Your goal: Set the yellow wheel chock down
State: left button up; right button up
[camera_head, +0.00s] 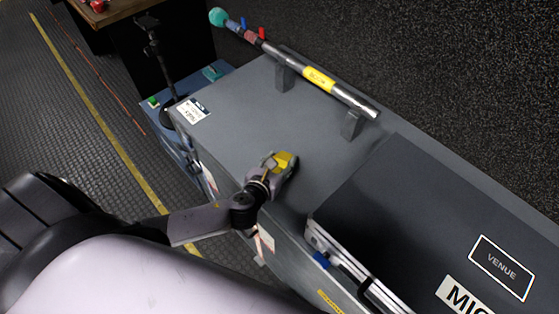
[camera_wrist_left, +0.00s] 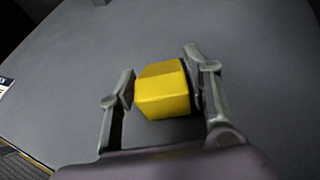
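The yellow wheel chock (camera_head: 283,160) is at my left gripper (camera_head: 281,166), over the grey worktop of a long cabinet (camera_head: 235,135). In the left wrist view the chock (camera_wrist_left: 162,90) is between the two fingers of the left gripper (camera_wrist_left: 163,88). Both finger pads lie against its sides, so the gripper looks shut on it. The chock is close to the grey top; I cannot tell whether it touches it. Its far side is hidden. My right gripper is not in view.
A pole with a teal ball end (camera_head: 320,82) rests on two grey brackets at the back. A dark raised case (camera_head: 430,215) marked "VENUE" is at the right. A white label (camera_head: 192,111) is at the left corner. The top between them is bare.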

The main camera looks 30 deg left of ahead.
pick_arm(q)
jog(key=o, duration=0.3)
jog(key=shift+r, duration=0.1)
jog(key=v, duration=1.2)
